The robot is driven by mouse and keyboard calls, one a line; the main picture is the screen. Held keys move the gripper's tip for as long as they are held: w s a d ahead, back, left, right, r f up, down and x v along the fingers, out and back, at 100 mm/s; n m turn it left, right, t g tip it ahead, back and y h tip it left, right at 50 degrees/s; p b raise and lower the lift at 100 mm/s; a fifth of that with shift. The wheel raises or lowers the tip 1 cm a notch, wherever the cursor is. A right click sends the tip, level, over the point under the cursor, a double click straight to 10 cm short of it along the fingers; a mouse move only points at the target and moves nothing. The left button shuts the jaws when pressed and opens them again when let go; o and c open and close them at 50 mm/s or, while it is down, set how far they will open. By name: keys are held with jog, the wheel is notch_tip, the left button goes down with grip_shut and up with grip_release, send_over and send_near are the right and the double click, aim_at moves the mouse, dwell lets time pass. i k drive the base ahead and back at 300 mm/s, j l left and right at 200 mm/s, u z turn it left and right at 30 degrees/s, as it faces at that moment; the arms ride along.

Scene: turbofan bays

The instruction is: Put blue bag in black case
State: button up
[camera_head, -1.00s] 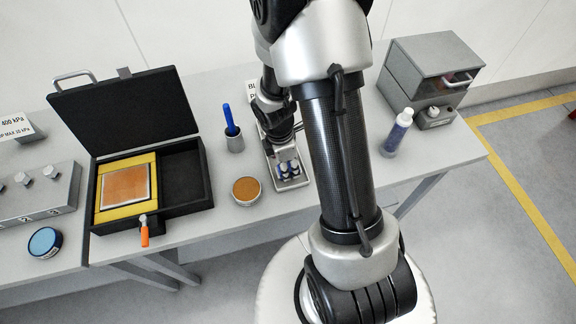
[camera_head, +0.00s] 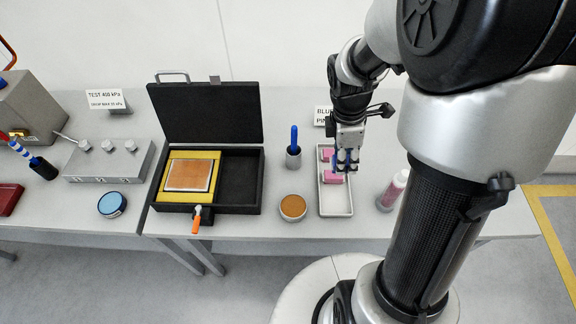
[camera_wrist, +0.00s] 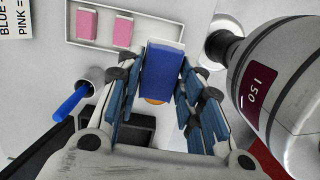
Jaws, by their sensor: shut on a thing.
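The blue bag (camera_wrist: 163,72) is a small blue block with a pale top edge, held between my fingers in the wrist view. In the head view my gripper (camera_head: 345,162) is above the tray, with blue at its tips. My gripper in the wrist view (camera_wrist: 162,95) is shut on the bag. The black case (camera_head: 254,207) stands open to the left, lid upright at its back. Its left half holds a yellow insert (camera_head: 169,192) with a copper-coloured plate; its right compartment is dark and looks empty.
A white tray (camera_head: 338,209) holds pink bags (camera_head: 331,178). A grey cup (camera_head: 293,161) with a blue-handled tool and a tan round tin (camera_head: 293,206) stand between case and tray. An orange-handled tool (camera_head: 196,224) lies at the case's front. A bottle (camera_head: 393,187) stands right.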

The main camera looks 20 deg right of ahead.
aim_at(239, 182)
jog(key=i+j, duration=0.1)
jog(key=j, duration=0.25)
jog(key=i+j, duration=0.15)
jog(key=j, duration=0.15)
jog(key=i+j, duration=0.1)
jog(key=j, duration=0.25)
jog(key=i+j, duration=0.15)
jog(key=j, duration=0.2)
